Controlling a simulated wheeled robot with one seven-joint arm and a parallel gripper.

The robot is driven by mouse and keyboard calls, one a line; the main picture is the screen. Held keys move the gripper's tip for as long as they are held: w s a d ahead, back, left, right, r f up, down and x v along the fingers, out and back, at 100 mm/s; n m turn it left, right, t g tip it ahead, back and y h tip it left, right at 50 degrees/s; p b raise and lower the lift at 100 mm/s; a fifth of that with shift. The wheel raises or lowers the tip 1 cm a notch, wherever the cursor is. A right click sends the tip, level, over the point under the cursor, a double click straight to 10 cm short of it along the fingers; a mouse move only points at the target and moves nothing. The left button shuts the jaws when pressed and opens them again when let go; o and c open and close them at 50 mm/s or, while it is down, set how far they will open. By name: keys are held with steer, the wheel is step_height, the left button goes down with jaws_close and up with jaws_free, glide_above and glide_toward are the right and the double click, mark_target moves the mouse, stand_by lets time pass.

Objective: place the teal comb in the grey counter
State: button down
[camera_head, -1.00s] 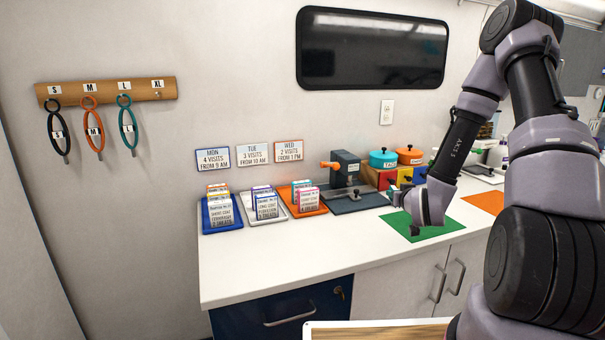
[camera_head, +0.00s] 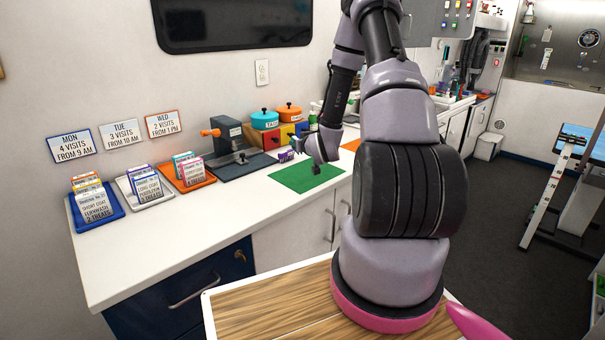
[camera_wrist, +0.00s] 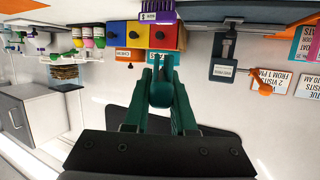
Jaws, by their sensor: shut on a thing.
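My gripper (camera_head: 298,142) is out over the counter above the green mat (camera_head: 308,176), partly hidden by my wrist. In the wrist view, which is upside down, its fingers (camera_wrist: 160,108) are closed around a dark teal piece (camera_wrist: 161,88). This looks like the teal comb seen end-on; its teeth do not show. The comb cannot be made out in the head view. The long counter (camera_head: 225,222) has a pale top, with a navy drawer and grey doors (camera_head: 300,235) below. No other counter is clearly the grey one.
A purple item (camera_head: 285,155) lies by the coloured drawers (camera_head: 287,134). A dark clamp device (camera_head: 232,140) and blue, white and orange card trays (camera_head: 190,179) stand to the left. The counter's front strip is clear. A wood-topped surface (camera_head: 270,310) is in the foreground.

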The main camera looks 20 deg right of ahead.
steer(key=w+d, duration=0.2)
steer(key=d, duration=0.2)
glide_above(307, 174)
step_height(307, 174, down, 6)
steer(key=shift+w+d+r, duration=0.1)
steer(key=shift+w+d, duration=0.05)
steer(key=shift+f, duration=2.35)
steer(key=shift+f, duration=0.1)
steer(key=c, duration=0.7)
jaws_free()
steer(key=shift+c, duration=0.2)
